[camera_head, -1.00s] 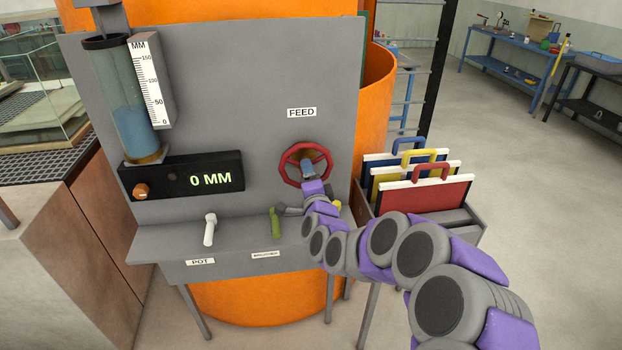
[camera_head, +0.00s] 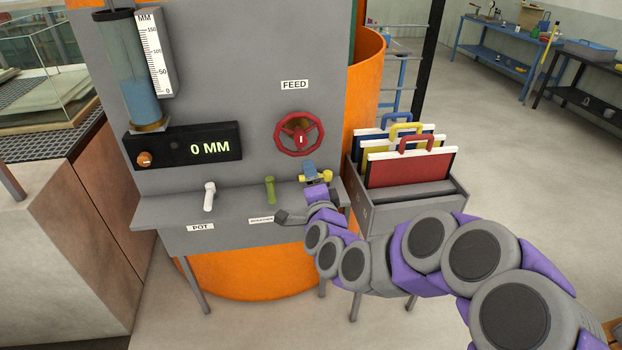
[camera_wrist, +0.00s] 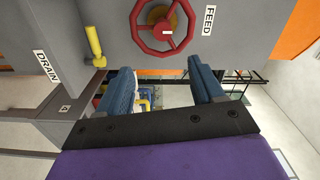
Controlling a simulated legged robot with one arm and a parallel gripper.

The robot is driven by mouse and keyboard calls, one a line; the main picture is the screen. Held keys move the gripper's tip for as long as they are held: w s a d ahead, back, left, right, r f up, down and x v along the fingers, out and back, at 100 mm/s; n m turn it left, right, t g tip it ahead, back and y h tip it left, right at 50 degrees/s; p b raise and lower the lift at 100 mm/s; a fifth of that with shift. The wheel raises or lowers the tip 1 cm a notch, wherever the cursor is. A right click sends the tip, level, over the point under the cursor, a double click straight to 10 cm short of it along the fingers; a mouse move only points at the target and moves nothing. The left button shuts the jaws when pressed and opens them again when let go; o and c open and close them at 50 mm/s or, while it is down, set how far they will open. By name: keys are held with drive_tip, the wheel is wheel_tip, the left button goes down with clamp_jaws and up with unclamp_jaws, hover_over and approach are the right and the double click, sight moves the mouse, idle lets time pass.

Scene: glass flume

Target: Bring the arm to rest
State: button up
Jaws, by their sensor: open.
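My arm reaches in from the lower right of the head view. My gripper (camera_head: 309,172) is in front of the grey panel, below the red FEED handwheel (camera_head: 299,134) and apart from it. In the wrist view my gripper (camera_wrist: 166,80) shows two blue fingers spread apart with nothing between them. The red handwheel (camera_wrist: 176,42) stands beyond the fingertips there. A yellow handle (camera_wrist: 95,47) beside a DRAIN label is to the left in the wrist view.
The grey ledge (camera_head: 170,236) carries a white POT handle (camera_head: 209,197) and a green handle (camera_head: 270,190). The display (camera_head: 190,148) reads 0 MM. A rack (camera_head: 380,205) of coloured boards stands just right of my gripper. Open floor (camera_head: 560,180) lies to the right.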

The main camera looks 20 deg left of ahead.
drive_tip(key=shift+s+d+r, duration=0.1)
drive_tip(key=shift+d, duration=0.5)
drive_tip(key=s+d+f+n+g+h, duration=0.25)
drive_tip(key=s+d+n+g, duration=0.25)
drive_tip(key=s+d, duration=0.5)
drive_tip(key=s+d+f+n+g+h, duration=0.25)
drive_tip(key=s+d+n+g, duration=0.3)
drive_tip(key=s+d, duration=0.5)
drive_tip(key=s+d+g+h, duration=0.2)
drive_tip(key=s+d+g, duration=0.1)
drive_tip(key=s+d, duration=0.5)
drive_tip(key=s+d+g+h, duration=0.2)
drive_tip(key=s+d, duration=0.6)
drive_tip(key=s, duration=0.4)
drive_tip(key=shift+s+r+m+g, duration=0.15)
drive_tip(key=shift+s+m+g, duration=0.15)
drive_tip(key=shift+g, duration=0.55)
